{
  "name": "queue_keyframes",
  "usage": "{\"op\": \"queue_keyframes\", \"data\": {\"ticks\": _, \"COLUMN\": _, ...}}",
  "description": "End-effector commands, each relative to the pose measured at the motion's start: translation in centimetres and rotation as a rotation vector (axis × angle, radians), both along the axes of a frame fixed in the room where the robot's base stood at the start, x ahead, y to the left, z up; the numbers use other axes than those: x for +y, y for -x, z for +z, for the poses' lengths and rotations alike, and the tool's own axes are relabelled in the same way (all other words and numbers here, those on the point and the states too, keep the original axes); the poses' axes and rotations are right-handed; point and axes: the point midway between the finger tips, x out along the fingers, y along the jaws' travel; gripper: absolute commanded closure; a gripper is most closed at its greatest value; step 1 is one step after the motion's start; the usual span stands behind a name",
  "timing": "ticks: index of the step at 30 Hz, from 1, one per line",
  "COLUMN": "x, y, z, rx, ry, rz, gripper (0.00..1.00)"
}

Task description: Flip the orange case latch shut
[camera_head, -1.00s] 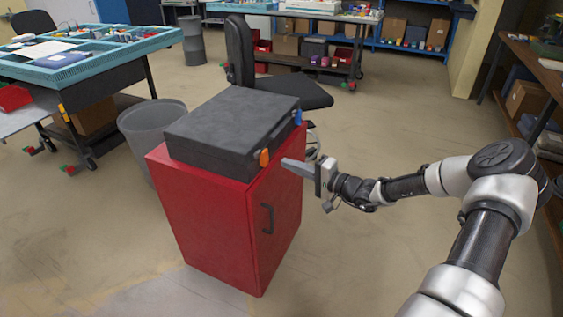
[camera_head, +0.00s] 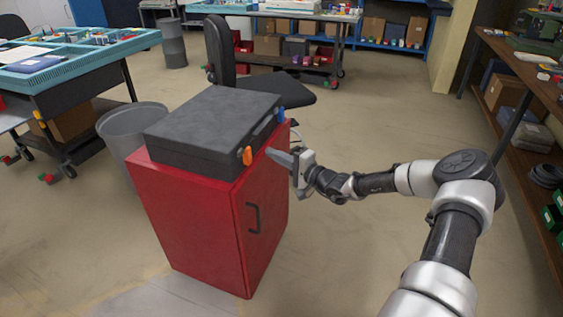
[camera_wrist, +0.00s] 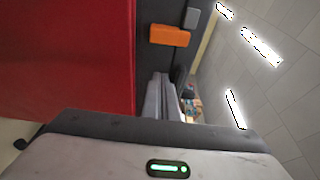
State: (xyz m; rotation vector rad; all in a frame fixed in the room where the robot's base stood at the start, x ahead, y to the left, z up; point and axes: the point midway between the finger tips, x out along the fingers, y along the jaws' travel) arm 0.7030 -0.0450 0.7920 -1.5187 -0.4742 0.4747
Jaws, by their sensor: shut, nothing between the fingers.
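The black case (camera_head: 208,130) lies closed-lidded on top of a red cabinet (camera_head: 190,215). Its orange latch (camera_head: 247,156) sits on the front face near the left corner, and a blue latch (camera_head: 280,115) sits farther right. The orange latch (camera_wrist: 169,36) also shows in the wrist view, standing out from the dark case side beyond my fingers. Whether it is fully down cannot be told. My gripper (camera_head: 269,153) is shut and empty, its fingertips just right of the orange latch, apparently apart from it. In the wrist view my fingers (camera_wrist: 158,98) point toward the case.
A grey bin (camera_head: 130,128) stands behind the cabinet at left. A black office chair (camera_head: 260,90) is behind the case. A workbench with a teal tray (camera_head: 75,52) is at far left, and brown shelving (camera_head: 525,75) at right. The floor in front is open.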

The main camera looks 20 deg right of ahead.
Motion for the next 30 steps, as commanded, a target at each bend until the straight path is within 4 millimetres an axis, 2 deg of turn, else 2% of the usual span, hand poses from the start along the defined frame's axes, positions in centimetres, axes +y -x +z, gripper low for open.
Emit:
{"op": "queue_keyframes", "data": {"ticks": 7, "x": 2.6, "y": -3.7, "z": -0.2, "rx": -0.001, "ry": -0.001, "rz": 0.001, "gripper": 1.0}}
{"op": "queue_keyframes", "data": {"ticks": 9, "x": 3.1, "y": -2.4, "z": -0.1, "rx": 0.002, "ry": -0.003, "rz": 0.0, "gripper": 1.0}}
{"op": "queue_keyframes", "data": {"ticks": 15, "x": 4.3, "y": -0.7, "z": -0.1, "rx": 0.001, "ry": -0.002, "rz": 0.0, "gripper": 1.0}}
{"op": "queue_keyframes", "data": {"ticks": 30, "x": 4.8, "y": -0.1, "z": 0.2, "rx": -0.001, "ry": 0.001, "rz": 0.001, "gripper": 1.0}}
